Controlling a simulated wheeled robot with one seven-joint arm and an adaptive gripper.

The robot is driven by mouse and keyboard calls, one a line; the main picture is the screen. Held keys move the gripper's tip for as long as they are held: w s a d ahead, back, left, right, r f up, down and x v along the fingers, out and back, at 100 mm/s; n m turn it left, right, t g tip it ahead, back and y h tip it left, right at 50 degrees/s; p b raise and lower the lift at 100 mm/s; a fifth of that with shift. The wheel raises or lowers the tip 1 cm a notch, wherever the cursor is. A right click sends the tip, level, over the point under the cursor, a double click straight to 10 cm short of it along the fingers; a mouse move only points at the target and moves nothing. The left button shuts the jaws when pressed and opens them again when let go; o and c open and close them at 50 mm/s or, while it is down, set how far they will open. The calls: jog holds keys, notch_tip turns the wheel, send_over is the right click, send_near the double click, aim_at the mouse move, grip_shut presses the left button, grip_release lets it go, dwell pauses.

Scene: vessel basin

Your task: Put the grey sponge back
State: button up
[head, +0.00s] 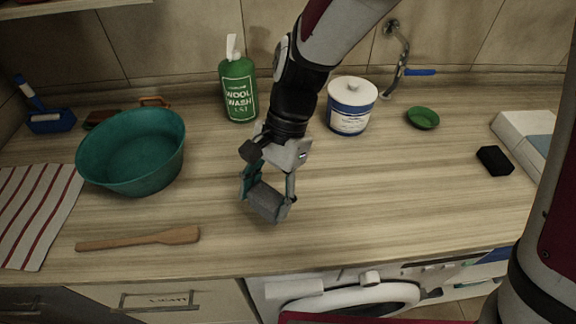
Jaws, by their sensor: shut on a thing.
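The grey sponge (266,203) is a small grey block in the middle of the counter, in the head view. My gripper (268,190) is shut on it, with a finger on each side. The sponge is low over the wooden counter (350,210); I cannot tell whether it touches the surface. A black block (495,160) lies apart at the right.
A teal basin (130,150), a striped towel (35,215) and a wooden spatula (140,239) are at the left. A green bottle (239,90), a white-blue tub (350,105) and a small green dish (422,118) stand behind. The counter right of my gripper is clear.

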jog(key=w+d+f+m+t+y+b, duration=0.1)
jog(key=w+d+m+t, duration=0.2)
jog(key=w+d+m, duration=0.5)
jog(key=w+d+f+m+t+y+b, duration=0.15)
jog(key=w+d+m, duration=0.25)
jog(key=d+m, duration=0.5)
jog(key=d+m+t+h, duration=0.1)
jog(key=d+m, duration=0.2)
jog(key=d, duration=0.3)
jog(key=d+m+t+h, duration=0.1)
jog(key=d+m, duration=0.2)
jog(key=d, duration=0.4)
jog(key=d+m+t+h, duration=0.1)
jog(key=d+m+h, duration=0.1)
jog(key=d, duration=0.5)
jog(key=shift+s+f+m+t+b, duration=0.15)
jog(key=shift+m+t+b, duration=0.2)
jog(key=shift+m, duration=0.45)
jog(key=w+d, duration=0.1)
jog(key=w, duration=0.4)
jog(key=w+d+f, duration=0.1)
jog(key=w, duration=0.4)
jog(key=w+d, duration=0.1)
jog(key=w, duration=0.3)
jog(key=shift+w+f, duration=0.25)
jog(key=shift+w, duration=0.5)
jog(key=shift+w+f, duration=0.1)
jog(key=shift+f, duration=0.05)
jog(key=shift+f+b, duration=0.5)
jog(key=shift+f, duration=1.15)
